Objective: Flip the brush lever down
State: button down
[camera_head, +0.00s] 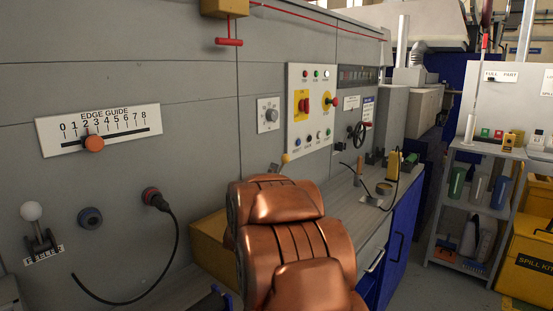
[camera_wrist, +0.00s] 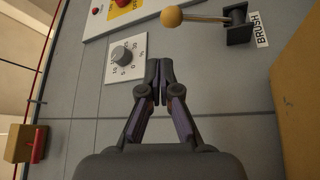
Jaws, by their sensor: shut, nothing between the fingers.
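The brush lever (camera_wrist: 205,18) shows at the top of the wrist view. It has a yellow ball knob on a thin rod that sticks out from a dark base, beside a white BRUSH label (camera_wrist: 259,30). In the head view only its yellow knob (camera_head: 286,158) and part of the rod show above my copper arm, which hides its base and label. My gripper (camera_wrist: 159,68) is shut and empty in the wrist view, in front of the grey panel and apart from the lever.
A white dial plate (camera_head: 268,114) and a button panel (camera_head: 312,107) are on the wall near the lever. A yellow box (camera_head: 209,245) juts out below. A red pull handle (camera_head: 229,42) hangs above. A FEELER lever (camera_head: 36,228) stands at left.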

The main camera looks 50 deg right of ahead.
jog(key=shift+w+f+m+g, duration=0.3)
jog(key=shift+w+f+g, duration=0.15)
jog(key=shift+w+g, duration=0.2)
jog(key=x, duration=1)
jog(key=shift+p, duration=0.4)
